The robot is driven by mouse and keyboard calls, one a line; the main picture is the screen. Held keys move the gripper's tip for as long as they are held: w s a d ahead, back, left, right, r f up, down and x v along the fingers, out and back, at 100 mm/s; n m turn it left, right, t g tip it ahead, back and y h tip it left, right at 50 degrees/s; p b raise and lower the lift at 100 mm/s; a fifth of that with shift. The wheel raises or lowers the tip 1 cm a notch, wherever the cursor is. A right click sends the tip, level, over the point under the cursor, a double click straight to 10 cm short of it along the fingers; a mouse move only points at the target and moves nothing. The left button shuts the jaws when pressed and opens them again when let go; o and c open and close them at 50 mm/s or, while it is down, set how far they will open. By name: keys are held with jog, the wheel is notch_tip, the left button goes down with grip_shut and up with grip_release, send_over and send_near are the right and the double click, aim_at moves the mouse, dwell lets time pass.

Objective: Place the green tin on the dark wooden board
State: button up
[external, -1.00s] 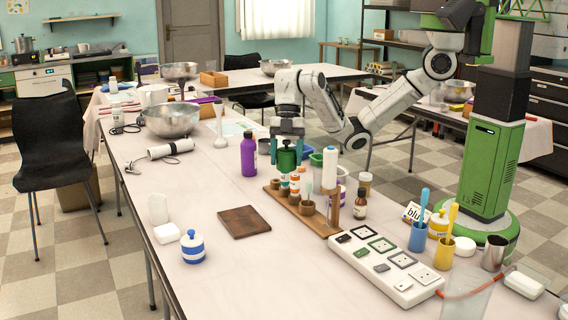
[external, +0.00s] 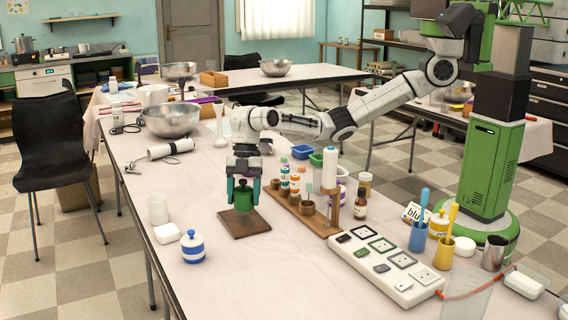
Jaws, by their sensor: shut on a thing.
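The green tin (external: 243,198) is between the fingers of my gripper (external: 243,190), which is shut on it. The tin is at the dark wooden board (external: 234,229), over its upper middle part in the external view. Its lower end looks at or very close to the board's surface; I cannot tell whether it touches. The tin looks upright. The gripper points down, and its fingers hide the tin's sides.
A wooden rack (external: 312,215) with several small bottles stands right of the board. A blue-and-white striped jar (external: 192,247) and a white block (external: 167,233) are to its left. A white socket panel (external: 384,267) lies at the right. The table in front of the board is clear.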

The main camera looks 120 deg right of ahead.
aim_at(242, 206)
jog(key=shift+w+f, duration=0.3)
jog(key=shift+f, duration=1.5)
jog(key=o, duration=1.2)
jog(key=shift+f, duration=0.1)
jog(key=v, duration=1.2)
jog(key=shift+p, duration=0.4)
